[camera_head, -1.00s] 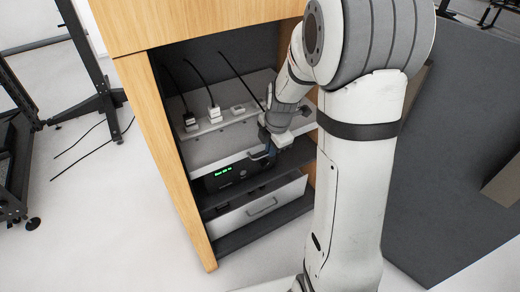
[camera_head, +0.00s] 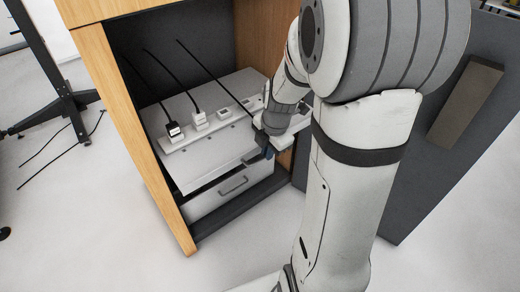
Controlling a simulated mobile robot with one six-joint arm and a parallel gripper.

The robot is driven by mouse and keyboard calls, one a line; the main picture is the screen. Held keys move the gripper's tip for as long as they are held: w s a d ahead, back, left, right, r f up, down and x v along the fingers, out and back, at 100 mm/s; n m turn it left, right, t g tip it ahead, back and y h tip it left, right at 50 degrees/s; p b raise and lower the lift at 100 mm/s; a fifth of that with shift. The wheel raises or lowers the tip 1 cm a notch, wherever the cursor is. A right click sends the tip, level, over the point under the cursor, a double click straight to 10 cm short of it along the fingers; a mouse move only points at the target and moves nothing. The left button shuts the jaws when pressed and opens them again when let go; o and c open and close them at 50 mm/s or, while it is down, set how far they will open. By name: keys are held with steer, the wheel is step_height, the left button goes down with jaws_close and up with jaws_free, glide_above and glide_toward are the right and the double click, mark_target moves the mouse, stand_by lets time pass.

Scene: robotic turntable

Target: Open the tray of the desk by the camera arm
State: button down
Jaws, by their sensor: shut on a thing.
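The desk's pale grey tray (camera_head: 208,165) is slid out of the wooden desk (camera_head: 149,145) and tilts with the view. A power strip (camera_head: 180,138) with plugs and dark cables lies on it. My gripper (camera_head: 265,149) is at the tray's front right side, shut on it. The fingertips are small and partly hidden, so I cannot tell exactly which part they grip.
Below the tray is a closed white drawer (camera_head: 208,202) with a grey handle (camera_head: 233,185). A dark open door or panel (camera_head: 400,190) stands at the right. A black stand (camera_head: 70,105) is at the left. Pale floor lies in front.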

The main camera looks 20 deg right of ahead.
steer(key=shift+w+d+r, duration=0.15)
steer(key=shift+w+d, duration=0.05)
steer(key=c, duration=1.5)
jaws_free()
steer(key=shift+a, duration=0.1)
steer(key=shift+s, duration=0.1)
steer(key=r+p, duration=0.1)
steer(key=r, duration=0.1)
steer(key=s+r+p, duration=0.1)
steer(key=r, duration=0.2)
steer(key=r+p, duration=0.1)
steer(key=r, duration=0.1)
steer(key=shift+s+d+r, duration=0.2)
steer(key=shift+r, duration=0.05)
steer(key=s+a+r+m+p, duration=0.2)
steer(key=s+r+m+p, duration=0.2)
steer(key=r+m+p, duration=0.3)
steer(key=s+a+r+m+p, duration=0.3)
steer(key=r+m+p, duration=0.4)
steer(key=r+p, duration=0.3)
steer(key=s+a+r+m+p, duration=0.2)
steer(key=s+r+m+p, duration=0.4)
steer(key=r, duration=0.7)
steer(key=shift+a+r+m+t+h+p, duration=0.15)
steer(key=shift+r+m+t+h+p, duration=0.15)
steer(key=shift+m+p, duration=0.7)
